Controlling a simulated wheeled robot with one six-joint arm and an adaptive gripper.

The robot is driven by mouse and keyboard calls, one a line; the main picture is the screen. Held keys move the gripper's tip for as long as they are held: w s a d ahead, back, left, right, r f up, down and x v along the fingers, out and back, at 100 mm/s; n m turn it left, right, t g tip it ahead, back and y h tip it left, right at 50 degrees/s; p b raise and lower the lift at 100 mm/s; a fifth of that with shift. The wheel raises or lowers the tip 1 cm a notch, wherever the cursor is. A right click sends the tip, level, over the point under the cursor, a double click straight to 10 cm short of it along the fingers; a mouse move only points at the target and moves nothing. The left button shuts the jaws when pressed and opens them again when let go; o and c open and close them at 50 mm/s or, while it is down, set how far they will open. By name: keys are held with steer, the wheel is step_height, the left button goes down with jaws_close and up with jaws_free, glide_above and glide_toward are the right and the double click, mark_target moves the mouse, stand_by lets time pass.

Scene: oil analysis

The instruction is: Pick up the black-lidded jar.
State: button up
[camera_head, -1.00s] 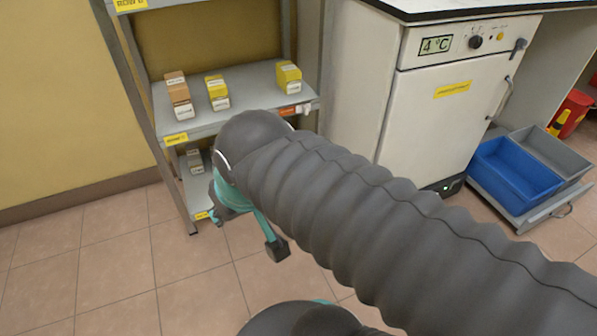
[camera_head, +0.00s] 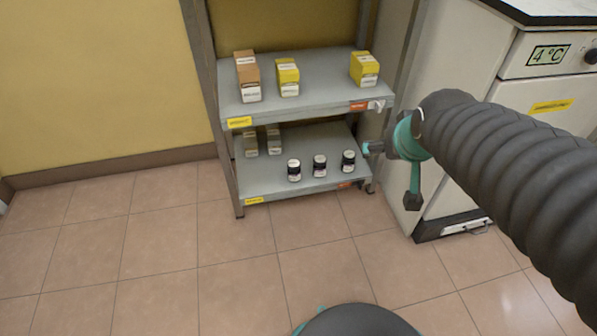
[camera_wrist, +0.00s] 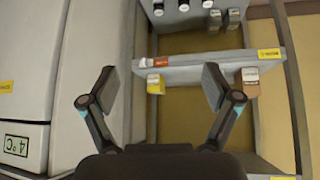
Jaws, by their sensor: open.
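My gripper (camera_head: 392,173) is to the right of the shelf unit in the head view, apart from the jars. In the wrist view my gripper (camera_wrist: 157,88) has its fingers wide apart, with nothing between them.
The upper shelf (camera_head: 320,75) carries a brown box (camera_head: 247,75) and yellow boxes (camera_head: 288,76). A white refrigerator (camera_head: 475,130) stands to the right. The tiled floor in front is clear.

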mark_target(296, 175)
steer(key=w+a+f+n+t+y+b, duration=0.1)
steer(key=w+a+f+t+b, duration=0.2)
steer(key=w+f, duration=0.85)
steer(key=w+a+f+n+t+y+b, duration=0.15)
steer(key=w+a+f, duration=0.6)
steer(key=w, duration=0.75)
steer(key=s+a+f+n+t+y+b, duration=0.1)
steer(key=a+f+t+y, duration=0.15)
steer(key=f, duration=1.25)
steer(key=s+a+f+n+t+y+b, duration=0.15)
steer(key=a+f, duration=0.25)
steer(key=f, duration=1)
steer(key=shift+m+t, duration=0.35)
steer(key=shift+m, duration=0.15)
steer(key=b+x, duration=0.1)
steer(key=x, duration=0.7)
steer(key=shift+w, duration=0.2)
steer(key=shift+d+b+x, duration=0.2)
steer(key=shift+b+x, duration=0.3)
steer(key=shift+x, duration=2.2)
steer(key=shift+w+f, duration=0.1)
steer(key=shift+f, duration=0.1)
steer(key=c, duration=1.4)
